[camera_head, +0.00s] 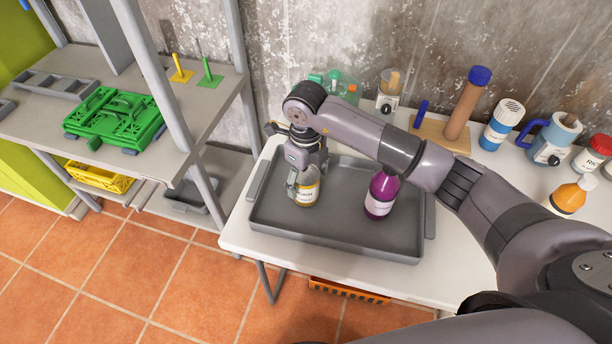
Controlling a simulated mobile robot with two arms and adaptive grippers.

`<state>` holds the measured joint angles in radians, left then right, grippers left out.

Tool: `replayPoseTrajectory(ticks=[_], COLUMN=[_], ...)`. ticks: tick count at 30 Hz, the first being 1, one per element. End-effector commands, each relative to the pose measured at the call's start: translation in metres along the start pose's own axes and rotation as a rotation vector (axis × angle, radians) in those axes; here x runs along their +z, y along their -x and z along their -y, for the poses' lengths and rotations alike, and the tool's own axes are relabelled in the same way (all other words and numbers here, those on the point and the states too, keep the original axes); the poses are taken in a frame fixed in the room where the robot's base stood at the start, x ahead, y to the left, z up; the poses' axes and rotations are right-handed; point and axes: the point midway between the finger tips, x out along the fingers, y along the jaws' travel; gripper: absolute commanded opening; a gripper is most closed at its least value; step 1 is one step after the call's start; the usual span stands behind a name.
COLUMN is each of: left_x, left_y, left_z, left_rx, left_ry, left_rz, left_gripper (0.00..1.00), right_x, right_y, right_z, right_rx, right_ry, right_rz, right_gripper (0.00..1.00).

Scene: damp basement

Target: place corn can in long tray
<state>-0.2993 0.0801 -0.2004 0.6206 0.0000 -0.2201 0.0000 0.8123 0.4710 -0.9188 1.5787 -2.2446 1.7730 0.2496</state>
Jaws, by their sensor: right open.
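The long grey tray (300,228) lies on the white table. The corn can (308,194), a small round container with a white and yellow label, stands upright in the left part of the tray. My right gripper (303,178) points down at the can from above, with its open fingers at the can's upper part. The gripper hides the can's top and left side, and I cannot tell whether the fingers touch it. My left gripper is not in view.
A purple bottle (381,194) stands in the tray, right of the can, below my arm. A shelf with a green crate (115,118) is at left. The tray's front is clear.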

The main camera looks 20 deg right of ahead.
Motion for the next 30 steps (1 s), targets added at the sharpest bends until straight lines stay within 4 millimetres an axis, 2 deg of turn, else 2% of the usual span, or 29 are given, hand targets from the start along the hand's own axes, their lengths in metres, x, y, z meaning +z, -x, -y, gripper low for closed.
replayPoseTrajectory(ticks=[4, 7, 15, 21, 25, 30], left_x=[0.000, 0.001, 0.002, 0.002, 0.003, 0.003], left_y=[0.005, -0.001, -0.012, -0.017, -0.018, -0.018], left_z=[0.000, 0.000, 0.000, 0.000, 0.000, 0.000], left_rx=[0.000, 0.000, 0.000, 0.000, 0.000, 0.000], left_ry=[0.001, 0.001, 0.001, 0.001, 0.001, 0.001], left_rz=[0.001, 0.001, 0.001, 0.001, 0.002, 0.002], left_gripper=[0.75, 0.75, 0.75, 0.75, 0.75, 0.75], right_x=[0.000, 0.001, 0.001, 0.001, 0.000, 0.000], right_y=[0.006, 0.018, 0.076, 0.109, 0.120, 0.124], right_z=[0.000, 0.001, 0.001, 0.000, 0.000, 0.000], right_rx=[0.000, -0.003, -0.004, -0.002, -0.001, 0.000], right_ry=[0.000, 0.001, 0.001, 0.001, 0.000, 0.000], right_rz=[0.001, 0.005, 0.006, 0.003, 0.002, 0.000], right_gripper=[0.72, 0.72, 0.72, 0.72, 0.72, 0.72])
